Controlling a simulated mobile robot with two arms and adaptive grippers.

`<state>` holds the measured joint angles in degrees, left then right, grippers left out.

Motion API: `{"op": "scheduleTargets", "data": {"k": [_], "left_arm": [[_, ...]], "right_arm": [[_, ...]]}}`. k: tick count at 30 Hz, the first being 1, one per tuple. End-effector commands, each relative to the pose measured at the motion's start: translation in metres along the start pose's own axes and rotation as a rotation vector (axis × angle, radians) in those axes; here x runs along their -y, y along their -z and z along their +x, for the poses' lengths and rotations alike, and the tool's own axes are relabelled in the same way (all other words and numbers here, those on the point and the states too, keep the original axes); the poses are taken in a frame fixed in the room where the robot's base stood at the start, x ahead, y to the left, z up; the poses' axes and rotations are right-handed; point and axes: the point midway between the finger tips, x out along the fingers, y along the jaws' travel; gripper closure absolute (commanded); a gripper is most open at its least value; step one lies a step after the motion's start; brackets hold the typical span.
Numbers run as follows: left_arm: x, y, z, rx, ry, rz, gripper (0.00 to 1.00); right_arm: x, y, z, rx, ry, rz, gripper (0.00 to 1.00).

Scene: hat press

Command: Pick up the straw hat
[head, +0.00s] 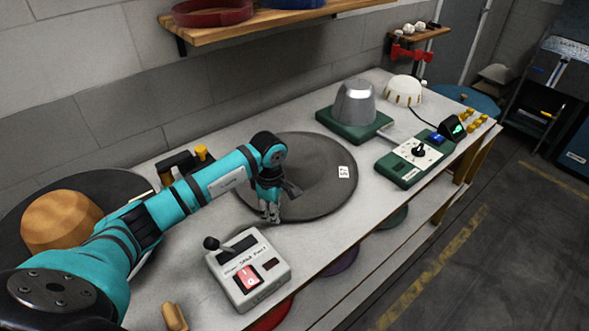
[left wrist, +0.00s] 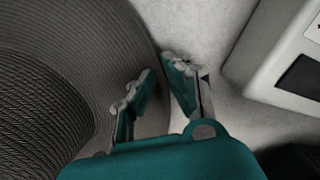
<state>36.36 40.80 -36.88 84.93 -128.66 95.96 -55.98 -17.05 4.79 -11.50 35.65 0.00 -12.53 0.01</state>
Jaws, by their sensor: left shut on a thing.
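A dark grey, wide-brimmed hat (head: 318,190) with a white tag lies on the grey bench in the middle of the head view. My left gripper (head: 270,212) reaches down at the near left edge of its brim. In the left wrist view the ribbed, woven-looking brim (left wrist: 95,45) fills the left side, and its edge runs between the fingers of my left gripper (left wrist: 157,82). The gripper is shut on the brim. My forearm hides part of the hat's left side. My right gripper is in neither view.
A switch box (head: 248,270) with a lever stands close in front of the gripper. A grey metal form (head: 355,103) on a green base and a green control box (head: 412,160) stand to the right. A tan dome (head: 62,220) is at left. A shelf (head: 240,28) hangs above.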

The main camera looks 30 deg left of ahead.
Motion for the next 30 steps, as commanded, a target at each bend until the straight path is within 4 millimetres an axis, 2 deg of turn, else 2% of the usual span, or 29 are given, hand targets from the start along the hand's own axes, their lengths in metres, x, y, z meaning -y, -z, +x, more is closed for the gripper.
{"op": "scheduleTargets", "data": {"k": [5, 8, 21, 25, 30], "left_arm": [[-0.001, 0.000, -0.002, 0.000, -0.002, 0.000, 1.00], [-0.002, 0.001, -0.009, 0.000, -0.005, -0.001, 1.00], [-0.001, 0.000, -0.088, 0.000, -0.004, 0.000, 1.00], [0.000, 0.000, -0.098, 0.000, -0.002, 0.000, 1.00], [0.000, 0.000, -0.101, 0.000, 0.000, 0.000, 1.00]], "right_arm": [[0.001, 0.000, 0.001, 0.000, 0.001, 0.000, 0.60], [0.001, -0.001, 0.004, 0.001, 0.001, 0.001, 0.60], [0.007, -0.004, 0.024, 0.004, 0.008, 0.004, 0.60], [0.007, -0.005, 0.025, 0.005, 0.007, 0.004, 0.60], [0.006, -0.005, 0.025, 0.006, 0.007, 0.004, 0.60]]}}
